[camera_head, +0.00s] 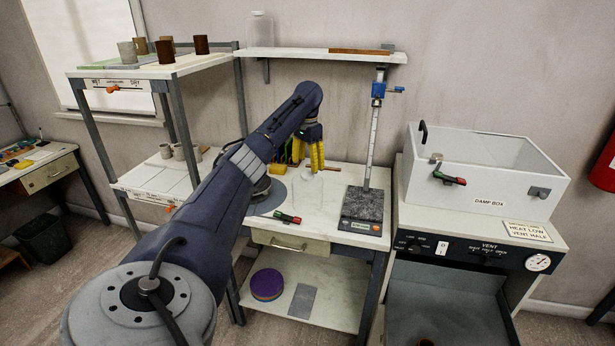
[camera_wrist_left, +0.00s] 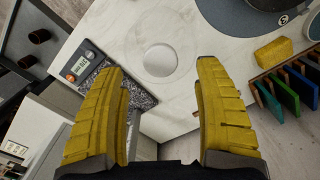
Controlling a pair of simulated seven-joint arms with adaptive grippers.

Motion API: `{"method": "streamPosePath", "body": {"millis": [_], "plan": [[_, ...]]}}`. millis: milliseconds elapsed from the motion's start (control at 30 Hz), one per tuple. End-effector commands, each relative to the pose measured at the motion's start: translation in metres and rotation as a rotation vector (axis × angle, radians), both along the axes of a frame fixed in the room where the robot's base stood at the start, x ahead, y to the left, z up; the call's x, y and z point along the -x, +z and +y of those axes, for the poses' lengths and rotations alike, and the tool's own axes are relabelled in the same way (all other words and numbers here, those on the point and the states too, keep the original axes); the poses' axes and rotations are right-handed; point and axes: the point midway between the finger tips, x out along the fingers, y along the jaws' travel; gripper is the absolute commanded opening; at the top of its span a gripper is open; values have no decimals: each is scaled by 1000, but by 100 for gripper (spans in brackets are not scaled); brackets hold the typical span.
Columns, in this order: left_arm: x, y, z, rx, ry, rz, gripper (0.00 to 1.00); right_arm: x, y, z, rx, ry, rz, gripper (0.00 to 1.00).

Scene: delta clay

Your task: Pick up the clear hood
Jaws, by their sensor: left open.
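A clear, faint round thing (camera_wrist_left: 160,60), which looks like the clear hood from above, stands on the white marbled worktop (camera_wrist_left: 188,28). In the head view only a faint outline of it (camera_head: 311,183) shows under my left gripper (camera_head: 308,166). In the left wrist view my left gripper (camera_wrist_left: 162,70) is open, its yellow fingers wide apart and nothing between them. The hood lies ahead of the fingertips, near the middle of the gap. Touch cannot be made out. A taller clear dome-like vessel (camera_head: 260,29) stands on the wall shelf. My right gripper is out of view.
A scale with a dark stone plate (camera_head: 365,204) and an upright post (camera_head: 373,140) stands right of the hood. A grey wheel (camera_head: 266,197) is on the left. A yellow block (camera_wrist_left: 273,54) and coloured tools in a wooden rack (camera_wrist_left: 284,93) are nearby.

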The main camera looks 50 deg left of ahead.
Motion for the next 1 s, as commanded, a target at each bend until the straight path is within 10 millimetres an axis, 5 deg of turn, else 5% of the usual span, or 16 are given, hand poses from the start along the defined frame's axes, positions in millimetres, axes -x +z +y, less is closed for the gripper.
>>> {"method": "streamPosePath", "body": {"millis": [600, 933, 1000], "plan": [[2, -52, 1, -1, 1, 1, 70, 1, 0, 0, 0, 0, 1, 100], [2, -55, 1, -1, 1, 0, 71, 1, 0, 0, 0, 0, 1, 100], [2, -55, 1, -1, 1, 0, 63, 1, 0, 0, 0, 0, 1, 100]]}}
